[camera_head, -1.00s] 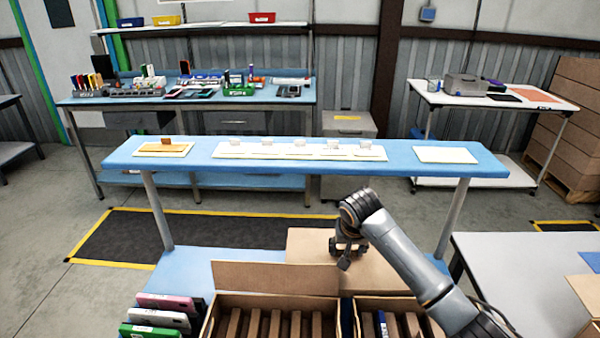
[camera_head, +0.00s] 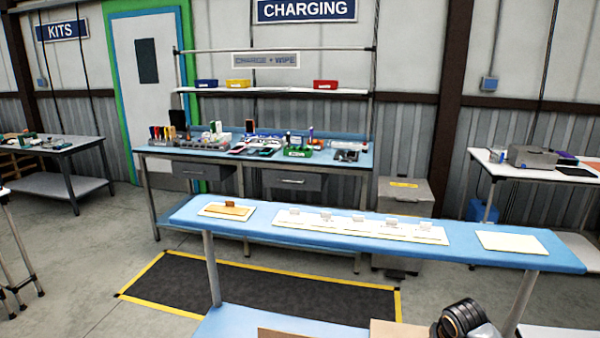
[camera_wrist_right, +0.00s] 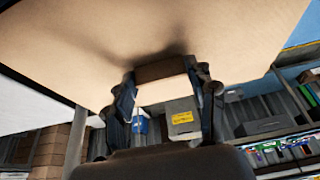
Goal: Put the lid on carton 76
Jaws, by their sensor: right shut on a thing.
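My right gripper (camera_wrist_right: 166,88) is shut on the brown handle of a cardboard lid (camera_wrist_right: 230,35), whose broad flat face fills the top of the right wrist view. In the head view only my dark right wrist (camera_head: 462,320) shows at the bottom edge, with its fingers out of sight. A sliver of the lid (camera_head: 385,328) shows left of it. Another cardboard edge (camera_head: 284,333), seemingly a carton's raised flap, shows at the bottom. The carton openings and any number 76 are out of view. My left gripper is not in view.
A blue raised shelf (camera_head: 375,240) with pale cards and small tags spans the area beyond the cartons. A charging bench (camera_head: 225,155) stands behind it. A grey cabinet (camera_head: 405,198) and a white table (camera_head: 510,172) are at the right. A yellow-edged dark mat (camera_head: 260,290) lies on the floor.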

